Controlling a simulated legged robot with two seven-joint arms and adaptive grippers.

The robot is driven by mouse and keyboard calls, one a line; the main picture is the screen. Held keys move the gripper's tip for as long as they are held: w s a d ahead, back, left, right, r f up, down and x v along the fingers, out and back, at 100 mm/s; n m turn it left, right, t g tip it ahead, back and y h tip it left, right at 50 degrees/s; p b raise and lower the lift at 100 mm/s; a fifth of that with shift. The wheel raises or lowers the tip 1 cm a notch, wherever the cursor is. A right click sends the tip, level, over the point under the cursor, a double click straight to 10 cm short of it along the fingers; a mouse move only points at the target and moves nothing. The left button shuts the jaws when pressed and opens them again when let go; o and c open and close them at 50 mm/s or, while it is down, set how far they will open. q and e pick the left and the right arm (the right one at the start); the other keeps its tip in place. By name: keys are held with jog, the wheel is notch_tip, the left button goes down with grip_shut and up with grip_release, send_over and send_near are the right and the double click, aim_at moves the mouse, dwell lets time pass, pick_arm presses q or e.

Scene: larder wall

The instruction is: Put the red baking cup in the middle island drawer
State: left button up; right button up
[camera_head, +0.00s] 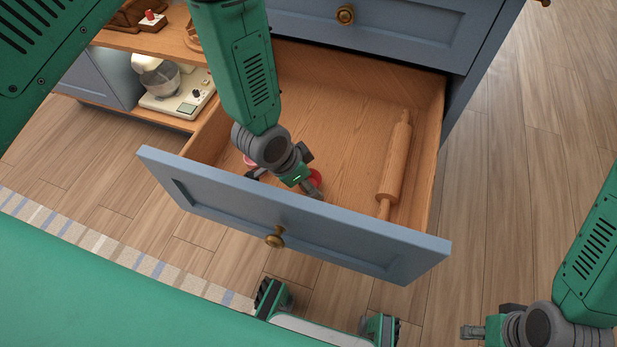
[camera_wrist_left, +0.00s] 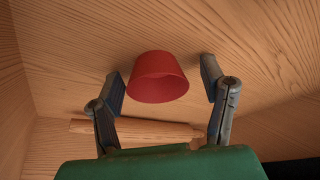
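The middle island drawer (camera_head: 350,80) is pulled open, with a blue-grey front and wooden inside. The red baking cup (camera_head: 316,177) is inside it, partly hidden by my left gripper (camera_head: 286,184) in the head view. In the left wrist view the cup (camera_wrist_left: 158,77) shows between the two spread fingers of my left gripper (camera_wrist_left: 162,82), with a gap on each side. The left gripper is open and reaches down into the drawer. My right gripper (camera_head: 476,331) is outside the drawer at the lower right; its finger opening is unclear.
A wooden rolling pin (camera_head: 394,165) lies along the drawer's right side. A small pinkish thing (camera_head: 249,161) shows left of my left gripper, mostly hidden. A white stand mixer (camera_head: 168,80) is on a low shelf at the left. Wood floor (camera_head: 530,150) is clear at right.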

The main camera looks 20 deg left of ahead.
pick_arm(q)
jog(key=shift+a, duration=0.1)
jog(key=shift+r, duration=0.3)
jog(key=p+v, duration=0.4)
jog(key=v, duration=0.7)
jog(key=shift+s+r+p, duration=0.2)
jog(key=shift+r+p, duration=0.1)
jog(key=shift+p, duration=0.05)
